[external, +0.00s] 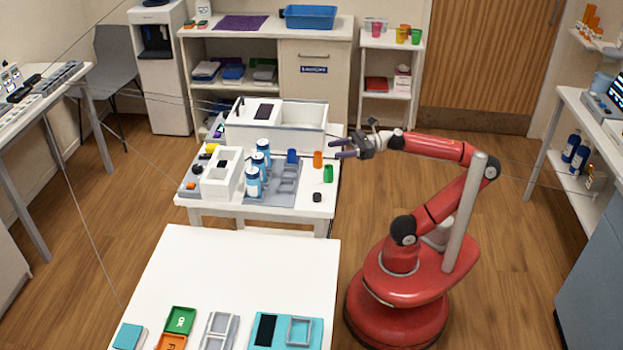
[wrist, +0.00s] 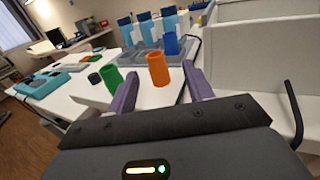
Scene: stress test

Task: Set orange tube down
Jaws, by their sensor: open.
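The orange tube (wrist: 158,70) stands upright on the white table, beyond and between my open fingers in the wrist view. In the external view the orange tube (external: 318,159) stands near the table's right edge. My gripper (external: 340,149) is above and to the right of it, apart from it. In the wrist view the purple fingers of my gripper (wrist: 162,88) are spread wide with nothing between their tips. The lower end of the tube shows fully on the table surface.
A green tube (external: 328,173) and a small black cap (external: 317,197) stand close by. A blue tube (external: 292,156) is at the grey rack (external: 284,185), beside several blue-and-white bottles (external: 252,181). A white bin (external: 313,127) stands behind.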

